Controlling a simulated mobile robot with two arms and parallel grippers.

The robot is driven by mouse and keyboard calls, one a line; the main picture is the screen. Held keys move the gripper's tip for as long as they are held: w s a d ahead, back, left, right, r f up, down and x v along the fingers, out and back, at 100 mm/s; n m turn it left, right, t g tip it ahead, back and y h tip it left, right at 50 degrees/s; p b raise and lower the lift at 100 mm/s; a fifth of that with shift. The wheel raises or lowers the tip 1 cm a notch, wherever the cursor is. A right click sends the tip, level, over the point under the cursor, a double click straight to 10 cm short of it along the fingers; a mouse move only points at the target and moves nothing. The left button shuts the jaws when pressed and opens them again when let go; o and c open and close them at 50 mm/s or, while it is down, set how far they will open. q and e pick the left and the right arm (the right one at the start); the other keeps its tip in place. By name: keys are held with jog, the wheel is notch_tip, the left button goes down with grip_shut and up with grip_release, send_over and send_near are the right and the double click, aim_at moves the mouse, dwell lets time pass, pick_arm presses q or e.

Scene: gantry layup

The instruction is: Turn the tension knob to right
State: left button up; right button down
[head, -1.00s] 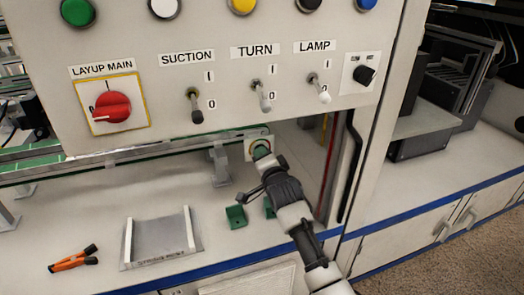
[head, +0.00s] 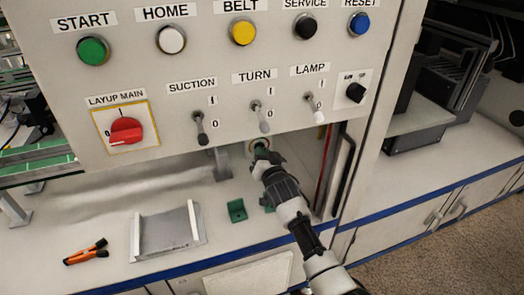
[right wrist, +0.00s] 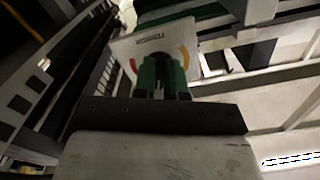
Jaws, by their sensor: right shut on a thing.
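My right gripper (head: 262,154) is below the lower edge of the control panel, at the knob. The knob's pointer and exact angle are hard to make out. In the head view the gripper mostly hides the knob and its plate. My left gripper is not in view.
The control panel (head: 170,70) hangs close above my right gripper, with toggle switches and a red main switch (head: 125,131). Below, on the bench, are a green block (head: 237,210), a grey tray (head: 165,234) and orange-handled pliers (head: 86,252). A cabinet post stands to the right.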

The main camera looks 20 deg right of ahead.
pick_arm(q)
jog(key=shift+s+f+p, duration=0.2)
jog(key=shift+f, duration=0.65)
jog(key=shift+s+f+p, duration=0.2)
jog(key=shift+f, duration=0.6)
pick_arm(e)
jog(key=shift+f+n, duration=0.15)
jog(key=shift+n, duration=1.05)
jog(key=c, duration=1.2)
grip_release()
